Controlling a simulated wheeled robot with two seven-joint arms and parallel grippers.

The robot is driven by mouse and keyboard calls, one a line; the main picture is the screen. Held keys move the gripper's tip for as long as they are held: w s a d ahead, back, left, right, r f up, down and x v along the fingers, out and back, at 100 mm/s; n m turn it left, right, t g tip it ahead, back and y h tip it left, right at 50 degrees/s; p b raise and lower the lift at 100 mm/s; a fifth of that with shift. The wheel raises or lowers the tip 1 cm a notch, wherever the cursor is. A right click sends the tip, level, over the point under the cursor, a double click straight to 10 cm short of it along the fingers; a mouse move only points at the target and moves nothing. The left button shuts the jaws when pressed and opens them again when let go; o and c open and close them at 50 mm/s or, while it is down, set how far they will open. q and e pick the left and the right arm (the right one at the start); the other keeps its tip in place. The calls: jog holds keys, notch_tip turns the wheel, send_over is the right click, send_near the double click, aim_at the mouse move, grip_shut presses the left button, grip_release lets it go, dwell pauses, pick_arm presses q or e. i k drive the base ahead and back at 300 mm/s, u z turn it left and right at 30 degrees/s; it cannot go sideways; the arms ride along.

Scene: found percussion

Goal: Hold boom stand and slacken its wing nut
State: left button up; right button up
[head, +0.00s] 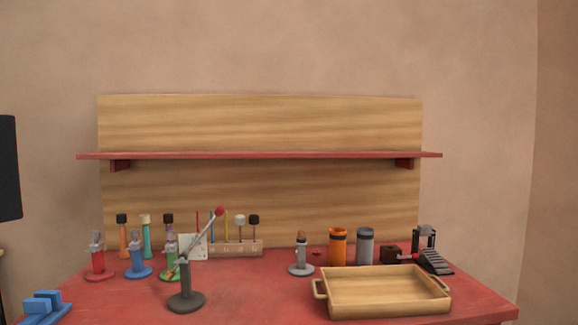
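The boom stand (186,298) is the dark grey one with a round base near the front left of the red table. Its short post stands upright, and a thin pale boom slants up to the right to a red tip (219,210). The wing nut is too small to make out at the top of the post. Neither of my grippers is in view.
Red (97,262), blue (138,267) and grey (301,262) small stands, a mallet rack (235,248), an orange canister (338,247) and a grey canister (365,247) line the back. A wooden tray (385,304) occupies the front right. Free table lies between boom stand and tray.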

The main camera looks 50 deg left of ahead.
aim_at(182, 259)
jog(key=i, duration=1.6)
jog(key=u, duration=2.35)
